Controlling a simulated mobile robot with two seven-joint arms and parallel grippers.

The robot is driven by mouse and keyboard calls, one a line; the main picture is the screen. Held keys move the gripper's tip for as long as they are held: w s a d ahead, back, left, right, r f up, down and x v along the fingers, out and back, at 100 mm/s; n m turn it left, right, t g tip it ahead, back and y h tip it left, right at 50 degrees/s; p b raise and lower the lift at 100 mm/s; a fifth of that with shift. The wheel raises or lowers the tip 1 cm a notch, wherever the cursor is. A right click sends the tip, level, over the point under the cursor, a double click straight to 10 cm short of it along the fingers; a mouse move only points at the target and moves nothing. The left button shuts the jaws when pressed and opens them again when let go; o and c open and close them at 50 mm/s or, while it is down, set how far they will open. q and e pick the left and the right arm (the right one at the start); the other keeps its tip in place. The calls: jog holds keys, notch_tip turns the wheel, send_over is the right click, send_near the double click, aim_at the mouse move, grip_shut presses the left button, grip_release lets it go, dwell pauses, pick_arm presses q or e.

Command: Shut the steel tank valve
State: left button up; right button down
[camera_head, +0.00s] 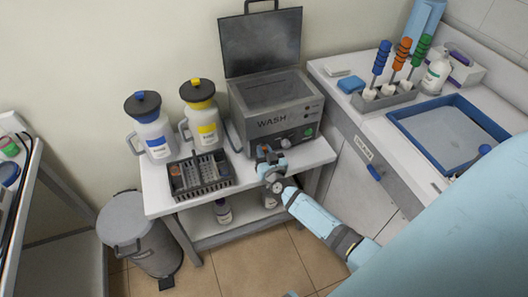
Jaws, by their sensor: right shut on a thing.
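My right gripper (266,154) is at the lower front of the tank, left of that knob. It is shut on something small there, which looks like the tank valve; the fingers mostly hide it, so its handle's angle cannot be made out. My left gripper is not in view.
A dark basket (200,176) with small items is close left of my right gripper. Blue-marked (154,137) and yellow-marked (203,128) jugs stand behind it. A grey pedal bin (135,230) is on the floor at left. A counter (352,118) with a blue tray (405,122) is at right.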

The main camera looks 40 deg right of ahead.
jog(key=m, duration=0.4)
jog(key=shift+d+f, duration=0.1)
jog(key=m+b, duration=0.1)
jog(key=m, duration=0.3)
jog(key=shift+s+f+m, duration=0.1)
jog(key=shift+f+m, duration=0.05)
jog(key=shift+m, duration=0.15)
jog(key=m+b, duration=0.1)
jog(key=m, duration=0.2)
jog(key=shift+d+f, duration=0.1)
jog(key=shift+d, duration=0.05)
jog(key=m+b, duration=0.1)
jog(key=m, duration=0.2)
jog(key=shift+m, duration=0.6)
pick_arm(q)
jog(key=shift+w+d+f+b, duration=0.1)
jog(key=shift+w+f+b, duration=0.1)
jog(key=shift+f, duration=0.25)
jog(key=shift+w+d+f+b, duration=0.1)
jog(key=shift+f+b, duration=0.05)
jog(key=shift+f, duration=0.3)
pick_arm(e)
jog(key=shift+m, duration=0.6)
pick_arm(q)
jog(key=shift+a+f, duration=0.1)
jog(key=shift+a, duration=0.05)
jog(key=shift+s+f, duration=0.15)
